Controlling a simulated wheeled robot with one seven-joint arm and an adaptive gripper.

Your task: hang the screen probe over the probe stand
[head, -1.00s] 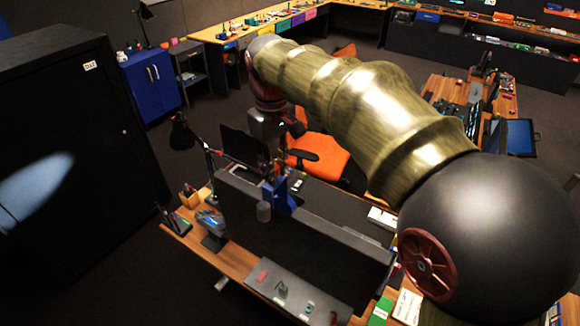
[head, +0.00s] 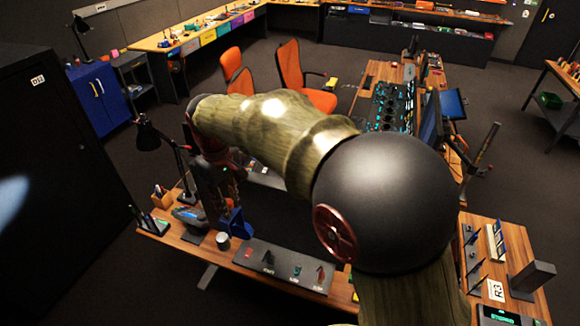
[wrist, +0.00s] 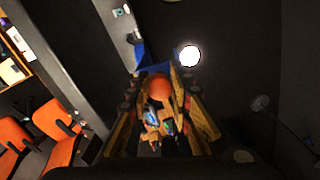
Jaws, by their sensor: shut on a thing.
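My gripper (head: 222,205) shows in the head view beyond my arm, over the left part of the wooden desk. In the wrist view my gripper (wrist: 157,95) has both fingers closed in around an orange part. I take the held thing for the screen probe: a blue bracket (head: 237,222) with a pale grey cylinder (head: 222,240) hangs below the gripper. In the wrist view the blue bracket (wrist: 153,60) and a bright white disc (wrist: 187,55) sit past the fingertips. An upright dark grey block (head: 534,274) stands on the right desk; I cannot tell whether it is the probe stand.
A dark tray (head: 262,245) with several small tools lies along the desk's front edge. A desk lamp (head: 146,135) and a pen box (head: 161,197) stand left of the gripper. Orange chairs (head: 290,75) stand behind. My arm hides the desk's middle.

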